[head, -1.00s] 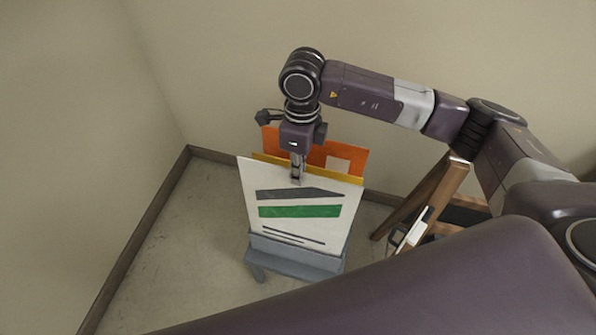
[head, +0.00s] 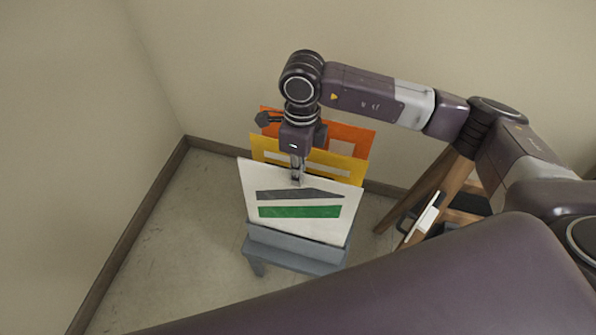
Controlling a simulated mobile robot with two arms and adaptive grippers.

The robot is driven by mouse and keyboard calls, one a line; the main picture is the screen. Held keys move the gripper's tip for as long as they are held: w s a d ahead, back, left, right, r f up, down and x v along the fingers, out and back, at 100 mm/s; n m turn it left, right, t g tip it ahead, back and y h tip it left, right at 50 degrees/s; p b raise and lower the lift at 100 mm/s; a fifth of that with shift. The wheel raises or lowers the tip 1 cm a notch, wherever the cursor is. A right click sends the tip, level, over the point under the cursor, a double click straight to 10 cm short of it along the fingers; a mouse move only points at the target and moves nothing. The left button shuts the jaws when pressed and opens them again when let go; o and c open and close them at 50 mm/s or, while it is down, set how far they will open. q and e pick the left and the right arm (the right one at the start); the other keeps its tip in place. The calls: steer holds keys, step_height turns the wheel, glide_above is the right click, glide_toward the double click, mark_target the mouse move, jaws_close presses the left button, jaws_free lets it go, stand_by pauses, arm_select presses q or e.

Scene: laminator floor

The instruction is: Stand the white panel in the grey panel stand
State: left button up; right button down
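The white panel (head: 330,227) has a dark grey band, a green band and a slanted top edge. It stands near upright in the front of the grey panel stand (head: 300,257), its lower part hidden behind the stand's front lip. My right gripper (head: 297,181) points down at the panel's top edge, with its fingers closed around that edge. The far finger is hidden behind the panel. Whether the panel's bottom edge rests on the stand's floor cannot be seen. My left gripper is not in view.
A yellow panel (head: 350,170) and an orange panel (head: 357,138) stand behind the white one. A wooden easel-like frame (head: 432,205) with a white-and-dark object (head: 423,218) on it is to the right. Walls close in the left and back. Bare floor lies left of the stand.

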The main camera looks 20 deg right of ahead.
steer(key=shift+s+a+f+b, duration=0.1)
steer(key=shift+f+b, duration=0.55)
steer(key=shift+f, duration=0.35)
steer(key=c, duration=2.1)
jaws_free()
